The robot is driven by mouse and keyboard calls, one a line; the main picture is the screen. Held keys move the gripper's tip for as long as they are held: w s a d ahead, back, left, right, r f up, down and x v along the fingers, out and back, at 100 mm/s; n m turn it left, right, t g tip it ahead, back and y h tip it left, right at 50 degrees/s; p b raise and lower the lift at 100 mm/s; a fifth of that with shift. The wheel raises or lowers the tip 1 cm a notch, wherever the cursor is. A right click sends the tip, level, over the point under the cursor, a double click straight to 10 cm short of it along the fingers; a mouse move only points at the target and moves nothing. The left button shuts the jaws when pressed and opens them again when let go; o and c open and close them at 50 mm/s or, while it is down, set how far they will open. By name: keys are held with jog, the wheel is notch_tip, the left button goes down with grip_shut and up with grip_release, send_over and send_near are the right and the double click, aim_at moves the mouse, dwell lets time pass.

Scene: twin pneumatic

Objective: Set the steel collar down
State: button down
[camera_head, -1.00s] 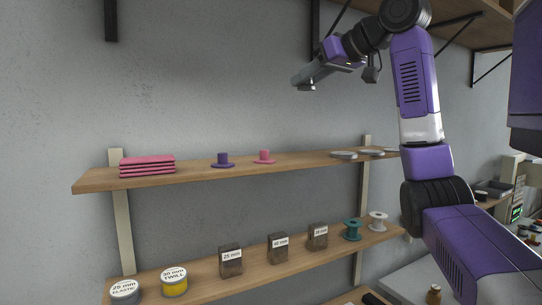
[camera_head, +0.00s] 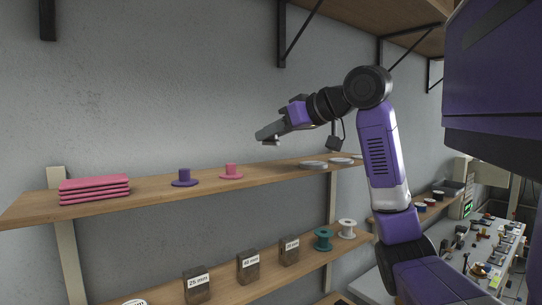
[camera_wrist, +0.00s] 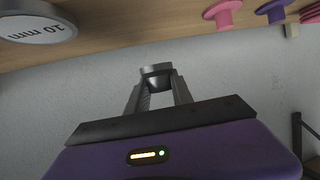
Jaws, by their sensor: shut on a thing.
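The steel collar (camera_wrist: 156,71) is a short grey metal ring between my fingertips in the wrist view. In the head view it is a small grey piece (camera_head: 271,143) under the finger ends. My gripper (camera_head: 263,137) is shut on it, and its fingers also show in the wrist view (camera_wrist: 157,88). The gripper holds the collar in the air above the upper wooden shelf (camera_head: 130,193), between the pink flanged piece (camera_head: 231,171) and the grey discs. The collar's far side is hidden.
On the upper shelf are a pink stack (camera_head: 95,188), a purple flanged piece (camera_head: 185,177) and flat grey discs (camera_head: 314,165), one marked 10 mm (camera_wrist: 40,28). The lower shelf (camera_head: 225,293) holds boxes and spools. Shelf room shows between the pink piece and the discs.

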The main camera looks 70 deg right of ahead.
aim_at(272, 170)
jog(key=shift+f+p, duration=0.35)
jog(key=shift+f, duration=2.65)
jog(key=shift+f, duration=0.1)
jog(key=c, duration=1.1)
grip_release()
jog(key=b+v, duration=0.2)
jog(key=v, duration=1)
jog(key=shift+b, duration=0.3)
